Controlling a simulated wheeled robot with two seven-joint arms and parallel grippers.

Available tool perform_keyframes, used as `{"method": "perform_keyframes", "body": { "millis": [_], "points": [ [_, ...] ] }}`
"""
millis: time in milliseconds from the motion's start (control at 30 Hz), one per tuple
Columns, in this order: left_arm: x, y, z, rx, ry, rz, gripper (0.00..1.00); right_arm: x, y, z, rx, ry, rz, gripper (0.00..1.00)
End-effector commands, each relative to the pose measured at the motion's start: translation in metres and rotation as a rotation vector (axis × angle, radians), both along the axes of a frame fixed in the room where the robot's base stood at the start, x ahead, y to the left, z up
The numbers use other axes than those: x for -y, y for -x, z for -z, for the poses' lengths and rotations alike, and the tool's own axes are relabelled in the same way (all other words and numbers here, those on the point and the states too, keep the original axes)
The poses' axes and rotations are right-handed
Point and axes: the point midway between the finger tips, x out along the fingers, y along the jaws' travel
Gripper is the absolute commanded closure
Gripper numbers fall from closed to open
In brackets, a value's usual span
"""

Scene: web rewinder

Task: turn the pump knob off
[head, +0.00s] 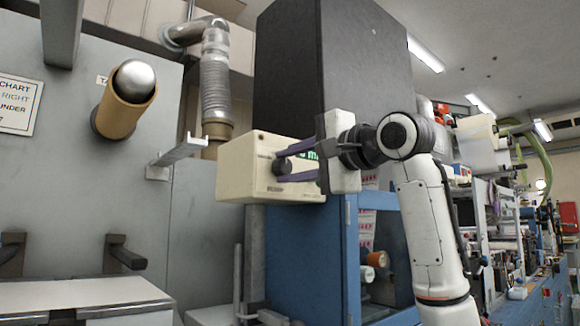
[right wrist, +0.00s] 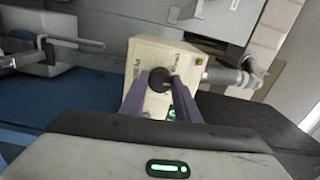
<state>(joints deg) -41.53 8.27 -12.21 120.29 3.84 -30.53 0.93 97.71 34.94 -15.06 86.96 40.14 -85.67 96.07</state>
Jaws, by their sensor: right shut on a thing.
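The pump knob (head: 281,166) is a small dark round knob on the front of a cream control box (head: 243,170). Writing shows on the box's front, too small to read. My right gripper (head: 287,168) reaches in from the right with its purple fingers around the knob, shut on it. In the right wrist view the knob (right wrist: 160,79) sits between the two fingertips (right wrist: 159,84), against the box face (right wrist: 151,55). Which way the knob points cannot be told. My left gripper is not in view.
The box stands on a grey post (head: 255,250) beside a blue cabinet (head: 300,255) with a black upper part (head: 350,60). A metal bracket (head: 180,150) juts out left of the box. A ribbed duct (head: 215,85) rises behind it.

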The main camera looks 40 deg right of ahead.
Motion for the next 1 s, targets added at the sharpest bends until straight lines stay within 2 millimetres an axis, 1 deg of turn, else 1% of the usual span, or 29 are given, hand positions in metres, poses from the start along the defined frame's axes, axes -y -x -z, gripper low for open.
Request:
{"method": "perform_keyframes", "body": {
  "millis": [233, 667, 700, 767, 800, 1000],
  "points": [
    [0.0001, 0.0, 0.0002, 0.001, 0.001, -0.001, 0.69, -0.001, -0.0004, 0.0015, -0.009, -0.062, -0.003, 0.93],
    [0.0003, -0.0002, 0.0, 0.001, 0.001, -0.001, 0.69, -0.0007, -0.0004, 0.0016, -0.011, -0.073, -0.002, 0.93],
    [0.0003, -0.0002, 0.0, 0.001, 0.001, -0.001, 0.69, -0.0007, -0.0004, 0.0016, -0.011, -0.072, -0.002, 0.69],
    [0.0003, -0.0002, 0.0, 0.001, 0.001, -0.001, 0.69, -0.0008, -0.0004, 0.0015, -0.01, -0.072, -0.002, 0.59],
    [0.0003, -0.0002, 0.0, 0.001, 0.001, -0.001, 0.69, -0.0007, -0.0003, 0.0014, -0.01, -0.072, -0.002, 0.53],
    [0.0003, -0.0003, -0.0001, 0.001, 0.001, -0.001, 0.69, -0.0004, -0.0002, 0.0007, -0.008, -0.073, -0.001, 0.52]
  ]
}}
